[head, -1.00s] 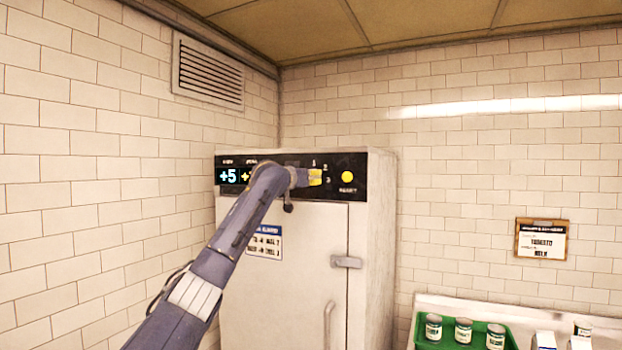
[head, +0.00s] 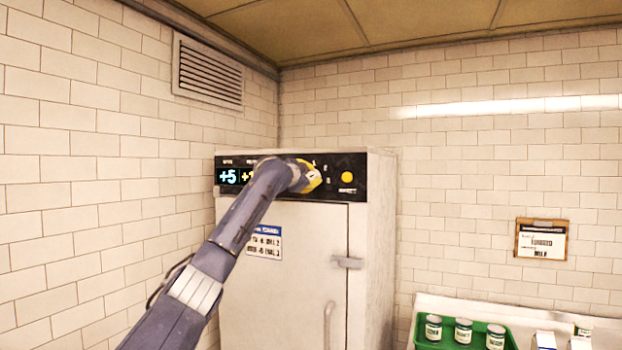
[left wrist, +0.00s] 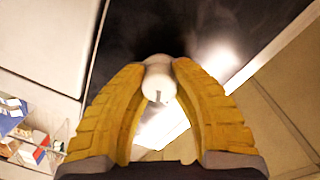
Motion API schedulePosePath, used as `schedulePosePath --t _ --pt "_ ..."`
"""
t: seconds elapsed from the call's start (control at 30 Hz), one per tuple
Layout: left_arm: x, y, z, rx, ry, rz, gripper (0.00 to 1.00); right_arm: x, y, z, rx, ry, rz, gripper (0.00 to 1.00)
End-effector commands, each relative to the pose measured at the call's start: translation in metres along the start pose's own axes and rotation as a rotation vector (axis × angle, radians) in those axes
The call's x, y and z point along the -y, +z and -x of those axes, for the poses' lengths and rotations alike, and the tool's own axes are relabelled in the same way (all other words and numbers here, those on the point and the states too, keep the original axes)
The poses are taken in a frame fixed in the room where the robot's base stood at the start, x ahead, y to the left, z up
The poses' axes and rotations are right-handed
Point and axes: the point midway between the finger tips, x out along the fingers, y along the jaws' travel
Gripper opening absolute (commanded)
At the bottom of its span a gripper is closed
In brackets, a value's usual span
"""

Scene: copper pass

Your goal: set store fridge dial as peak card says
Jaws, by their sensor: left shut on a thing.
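The store fridge (head: 285,275) stands against the back wall, with a black control panel (head: 354,163) along its top. My left gripper (head: 314,177) is at the panel's dial, left of a yellow button. In the left wrist view its yellow fingers are shut on the pale dial (left wrist: 159,80). The dial's pointer and marks cannot be read clearly. A card (head: 264,243) with a blue header is on the fridge door, its text too blurred to read. My right gripper is not in view.
A round yellow button (head: 347,177) sits right of the dial. A wood-framed card (head: 541,240) hangs on the right wall. A green crate (head: 468,346) with several jars stands on the counter at the lower right. A vent (head: 208,72) is on the left wall.

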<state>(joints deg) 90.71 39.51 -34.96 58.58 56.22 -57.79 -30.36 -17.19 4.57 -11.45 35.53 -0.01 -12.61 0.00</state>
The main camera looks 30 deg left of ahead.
Motion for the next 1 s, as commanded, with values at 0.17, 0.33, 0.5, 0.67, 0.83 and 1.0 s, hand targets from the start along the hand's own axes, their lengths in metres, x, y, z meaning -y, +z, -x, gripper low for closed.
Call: schedulePosePath --t 0.17,0.33,0.5,0.67,0.83,1.0 --pt "-0.0009 0.0036 -0.0009 0.018 0.001 -0.165 0.0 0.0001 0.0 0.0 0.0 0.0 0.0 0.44" --pt "-0.0005 0.0034 -0.0008 0.028 -0.001 -0.313 0.0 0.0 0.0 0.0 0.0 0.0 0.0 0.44" --pt "0.0006 0.0031 -0.0004 0.036 -0.003 -0.437 0.0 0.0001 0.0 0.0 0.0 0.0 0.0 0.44" --pt "0.0013 0.0028 -0.0002 0.043 -0.005 -0.527 0.0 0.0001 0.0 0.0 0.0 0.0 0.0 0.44" --pt "0.002 0.0025 0.0 0.047 -0.007 -0.589 0.0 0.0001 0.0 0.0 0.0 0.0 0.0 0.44" --pt "0.0028 0.0022 0.0003 0.049 -0.008 -0.622 0.0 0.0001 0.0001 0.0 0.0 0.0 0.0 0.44"
